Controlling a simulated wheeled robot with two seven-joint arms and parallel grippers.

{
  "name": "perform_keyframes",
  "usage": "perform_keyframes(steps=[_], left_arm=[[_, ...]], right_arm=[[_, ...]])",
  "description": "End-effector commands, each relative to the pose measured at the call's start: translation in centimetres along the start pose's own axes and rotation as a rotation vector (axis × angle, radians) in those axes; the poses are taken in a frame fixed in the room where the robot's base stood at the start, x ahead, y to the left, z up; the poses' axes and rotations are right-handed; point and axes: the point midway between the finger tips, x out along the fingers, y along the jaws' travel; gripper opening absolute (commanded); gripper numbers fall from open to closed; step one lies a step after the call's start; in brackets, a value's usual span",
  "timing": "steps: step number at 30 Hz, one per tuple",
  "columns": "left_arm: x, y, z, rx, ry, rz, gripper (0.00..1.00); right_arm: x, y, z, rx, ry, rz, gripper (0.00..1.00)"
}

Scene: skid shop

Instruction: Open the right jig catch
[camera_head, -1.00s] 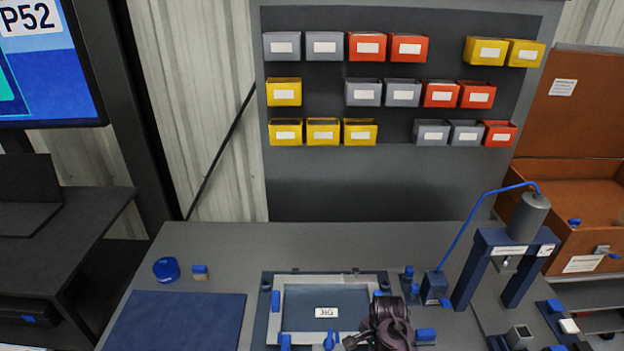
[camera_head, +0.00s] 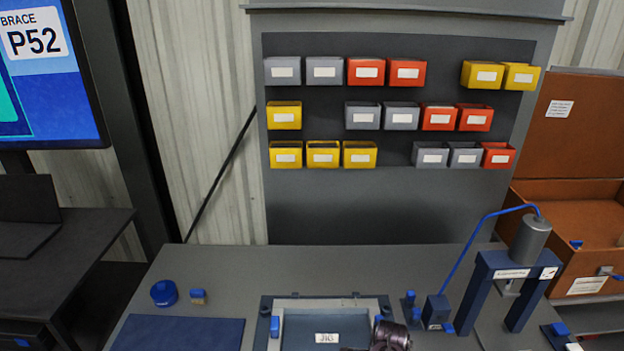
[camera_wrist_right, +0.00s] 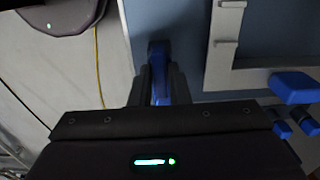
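The jig frame (camera_head: 268,305) is at the bottom centre of the head view, its front cut off by the picture edge. It has a JIG label (camera_head: 326,338) and blue blocks on its left (camera_head: 275,326) and right (camera_head: 379,321) sides. In the right wrist view my right gripper (camera_wrist_right: 160,92) has its two fingers on either side of an upright blue catch lever (camera_wrist_right: 158,66), with no clear gap. The jig's grey frame (camera_wrist_right: 222,78) is beside it. In the head view only a dark part of my right arm (camera_head: 390,337) shows. My left gripper is out of view.
A blue press (camera_head: 485,275) with a grey cylinder stands right of the jig. A blue mat (camera_head: 180,333), a round blue tub (camera_head: 164,293) and a small blue-topped block (camera_head: 198,296) lie to the left. Bins hang on the back panel (camera_head: 330,205).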

Motion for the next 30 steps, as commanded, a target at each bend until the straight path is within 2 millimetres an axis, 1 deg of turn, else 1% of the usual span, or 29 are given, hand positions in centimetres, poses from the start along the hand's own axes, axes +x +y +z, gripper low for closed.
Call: perform_keyframes(steps=[1, 4, 5, 14, 30], left_arm=[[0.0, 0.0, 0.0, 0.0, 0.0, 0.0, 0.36], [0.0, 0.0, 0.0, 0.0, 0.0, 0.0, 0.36], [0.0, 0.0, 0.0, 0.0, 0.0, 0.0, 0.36], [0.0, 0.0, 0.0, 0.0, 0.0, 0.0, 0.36], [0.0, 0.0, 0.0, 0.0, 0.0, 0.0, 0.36]], right_arm=[[0.0, 0.0, 0.0, -0.001, 0.0, 0.0, 0.23], [0.0, 0.0, 0.0, -0.001, 0.0, 0.0, 0.36], [0.0, 0.0, 0.0, -0.002, 0.0, 0.0, 0.38], [-0.3, 0.0, -0.1, -0.002, 0.001, -0.001, 0.38], [-5.5, 0.0, -0.1, -0.003, 0.001, -0.002, 0.38]])
